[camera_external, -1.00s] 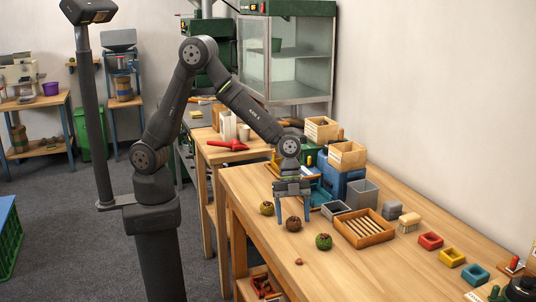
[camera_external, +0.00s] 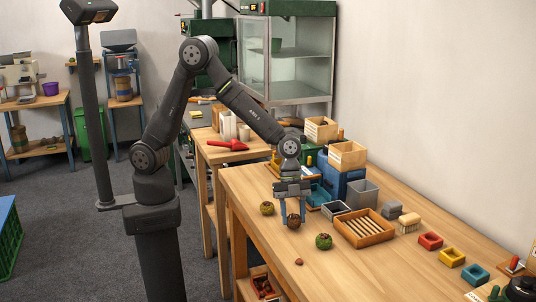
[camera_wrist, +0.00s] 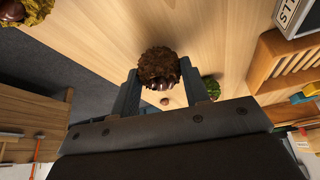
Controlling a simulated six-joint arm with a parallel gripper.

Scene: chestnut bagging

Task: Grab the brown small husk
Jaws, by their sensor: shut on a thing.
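The brown husk (camera_external: 293,220) is a small round spiky ball on the wooden table, between the fingers of my gripper (camera_external: 292,214). In the wrist view the brown husk (camera_wrist: 158,68) sits between the tips of my gripper (camera_wrist: 160,82), with shiny chestnuts showing in its opening. My gripper is shut on it from above. I cannot tell whether the husk is clear of the table. A yellowish husk (camera_external: 267,208) lies to its left and a green husk (camera_external: 323,241) to its right, both apart from the fingers.
A loose chestnut (camera_external: 299,262) lies toward the front edge. A slatted wooden tray (camera_external: 390,238) and grey bins (camera_external: 362,193) stand to the right. Red (camera_external: 430,241), yellow (camera_external: 452,257) and blue (camera_external: 475,274) small boxes are farther right. The table's front middle is mostly clear.

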